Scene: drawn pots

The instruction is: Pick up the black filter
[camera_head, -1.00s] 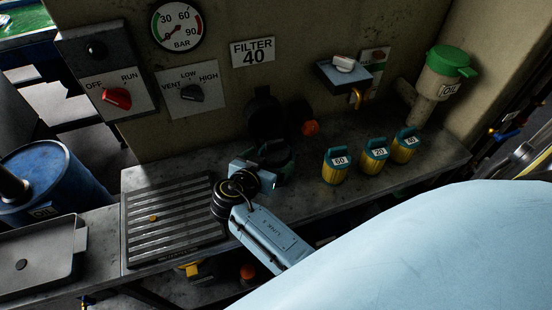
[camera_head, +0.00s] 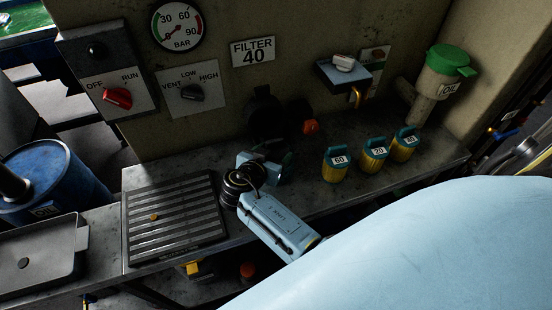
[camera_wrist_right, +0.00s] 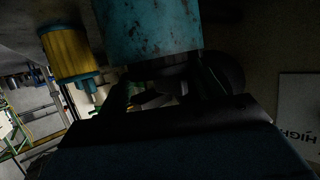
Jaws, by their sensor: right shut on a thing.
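The black filter (camera_head: 287,159) is mostly hidden behind my right gripper in the head view; only a little of its teal top shows, on the bench below the dark wall housing. My right gripper (camera_head: 266,167) reaches over the bench and is shut on the filter. In the right wrist view, a worn teal surface (camera_wrist_right: 150,30), seemingly the filter's top, fills the upper middle close to my dark fingers (camera_wrist_right: 160,92). I cannot tell if the filter is clear of the bench. My left gripper is not in view.
Several yellow filters with teal tops (camera_head: 335,165) stand to the right on the bench. A slatted grate (camera_head: 175,245) lies to the left. A dark housing (camera_head: 265,118) and a red-orange knob (camera_head: 311,127) are behind. A green-lidded oil container (camera_head: 440,85) stands far right.

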